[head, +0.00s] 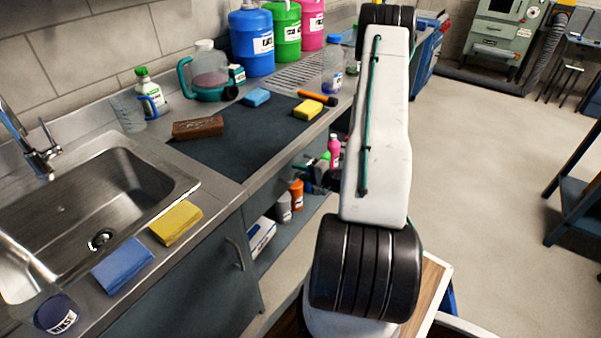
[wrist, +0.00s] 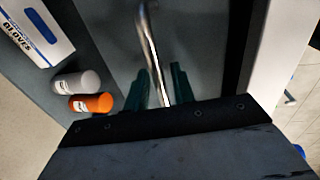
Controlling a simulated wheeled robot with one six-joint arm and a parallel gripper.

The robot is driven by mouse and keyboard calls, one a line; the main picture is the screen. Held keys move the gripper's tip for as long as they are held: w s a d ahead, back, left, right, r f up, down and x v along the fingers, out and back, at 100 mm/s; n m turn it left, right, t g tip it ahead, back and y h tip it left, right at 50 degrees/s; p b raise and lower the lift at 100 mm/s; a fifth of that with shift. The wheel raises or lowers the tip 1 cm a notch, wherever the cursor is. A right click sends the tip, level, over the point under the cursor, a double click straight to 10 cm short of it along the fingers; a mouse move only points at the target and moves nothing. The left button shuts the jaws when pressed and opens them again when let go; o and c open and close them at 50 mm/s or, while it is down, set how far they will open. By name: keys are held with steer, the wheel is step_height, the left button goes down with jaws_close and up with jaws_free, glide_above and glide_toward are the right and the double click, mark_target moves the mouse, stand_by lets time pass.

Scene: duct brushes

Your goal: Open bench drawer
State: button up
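In the wrist view a bright curved metal bar handle (wrist: 150,45) runs down between the two teal fingers of my gripper (wrist: 163,85). The fingers stand apart on either side of the bar; a gap shows at the right finger, and I cannot tell whether the left one touches. The grey panel around the handle is partly in view, and I see no clear drawer edge.
A shelf under the bench holds a gloves box (wrist: 35,32), a grey bottle (wrist: 77,82) and an orange bottle (wrist: 91,103), left of my gripper. A sink (head: 90,200) and a dark mat (head: 235,145) are on the bench top. The floor at right (head: 480,170) is clear.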

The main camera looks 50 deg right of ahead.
steer(key=shift+c, duration=0.4)
jaws_close()
steer(key=shift+s, duration=0.1)
